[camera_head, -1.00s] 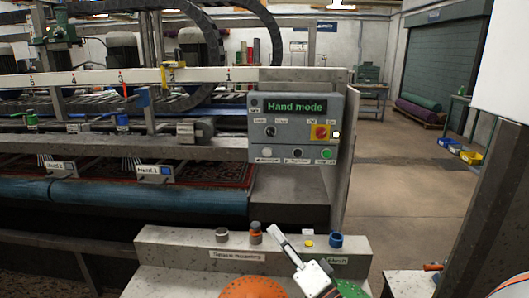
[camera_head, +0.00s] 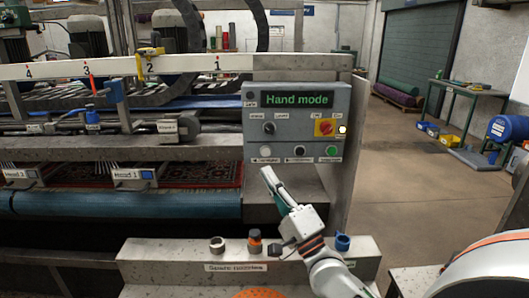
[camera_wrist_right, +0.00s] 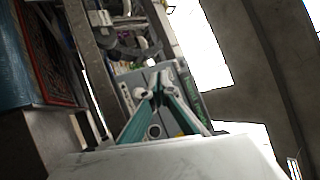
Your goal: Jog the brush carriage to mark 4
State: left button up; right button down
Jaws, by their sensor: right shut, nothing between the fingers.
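The grey control panel (camera_head: 296,108) shows a green "Hand mode" display (camera_head: 297,99). Below are a black knob (camera_head: 269,128), a red switch on yellow (camera_head: 325,128), and a lower row with a white button (camera_head: 265,150), a black button (camera_head: 299,150) and a green button (camera_head: 331,150). The white scale rail (camera_head: 185,65) carries marks 1 to 4. A red pointer (camera_head: 90,84) stands by mark 3, beside a blue bracket (camera_head: 116,90). My right gripper (camera_head: 267,172) is shut and empty just below the white button in the picture. In the wrist view its fingers (camera_wrist_right: 157,86) point at the panel.
Two brush heads (camera_head: 133,174) sit over a patterned rug (camera_head: 195,173) at left. Open floor (camera_head: 400,185) lies to the right, with a workbench (camera_head: 470,90) behind.

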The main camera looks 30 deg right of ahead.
aim_at(266, 152)
jog(key=w+d+b, duration=0.3)
jog(key=w+d, duration=0.1)
jog(key=w, duration=0.3)
jog(key=shift+w+d, duration=0.3)
jog(key=shift+w, duration=0.05)
dwell(1.2)
jog(key=shift+w+d, duration=0.25)
jog(key=shift+w, duration=0.1)
